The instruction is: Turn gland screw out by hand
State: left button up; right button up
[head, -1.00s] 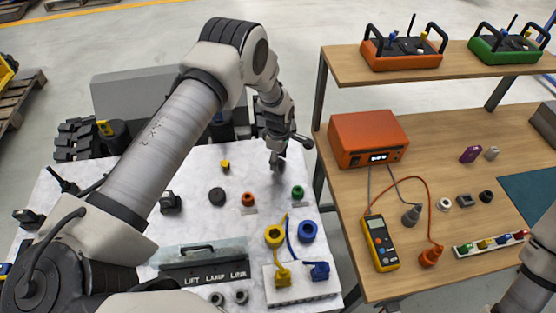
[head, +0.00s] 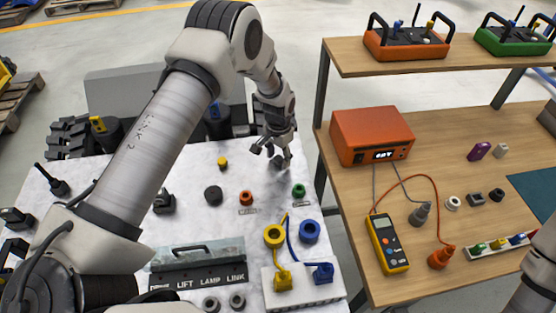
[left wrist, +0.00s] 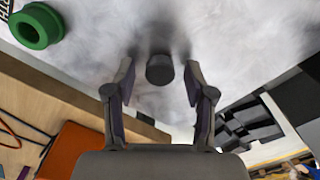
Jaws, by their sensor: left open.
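A short dark grey cylinder, which looks like the gland screw (left wrist: 159,68), stands on the pale worktop between my left fingers in the left wrist view. In the head view my left gripper (head: 272,151) is low over the far right part of the worktop (head: 215,165) and mostly hides this piece. My left gripper also shows in the left wrist view (left wrist: 160,80), with its fingers open and a gap on each side of the cylinder. I cannot tell its exact height above the worktop. My right arm shows at the lower right edge; its gripper is out of view.
A wooden bench on the right holds an orange box (head: 371,137) and a yellow meter (head: 388,243).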

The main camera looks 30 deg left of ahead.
pick_arm(q)
jog(key=m+b, duration=0.1)
jog(key=m, duration=0.4)
jog(key=shift+f+m, duration=0.1)
jog(key=shift+m, duration=1.3)
jog(key=shift+r, duration=0.2)
